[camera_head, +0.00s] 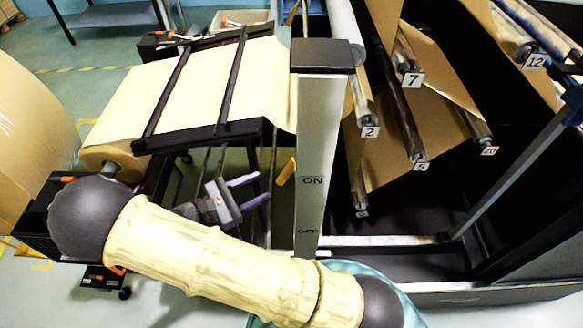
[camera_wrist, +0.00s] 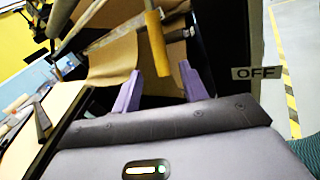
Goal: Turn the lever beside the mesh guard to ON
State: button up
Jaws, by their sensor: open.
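The lever's yellow handle (camera_head: 286,171) shows at the left edge of a pale post (camera_head: 311,130), about level with the ON label (camera_head: 313,181). The OFF label (camera_head: 307,231) is lower on the post. In the wrist view the handle (camera_wrist: 157,40) stands tilted ahead of the gap between my fingertips, apparently not held. The OFF label (camera_wrist: 257,72) is at right there. My gripper (camera_head: 262,187), with purple fingers, is open and left of the handle; its fingers (camera_wrist: 160,72) show in the wrist view. The lever's pivot is hard to make out, and I cannot pick out the mesh guard.
A dark-framed table (camera_head: 235,85) carries a sheet of kraft paper at upper left. A large kraft roll (camera_head: 35,125) stands at the left edge. Numbered rolls on a dark rack, including the 7 label (camera_head: 413,80), fill the right. Open floor (camera_head: 95,90) shows at left.

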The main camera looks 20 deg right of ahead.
aim_at(281, 176)
jog(key=p+x, duration=0.2)
jog(key=x, duration=0.8)
jog(key=shift+w+d, duration=0.1)
jog(key=shift+d, duration=0.15)
grip_shut()
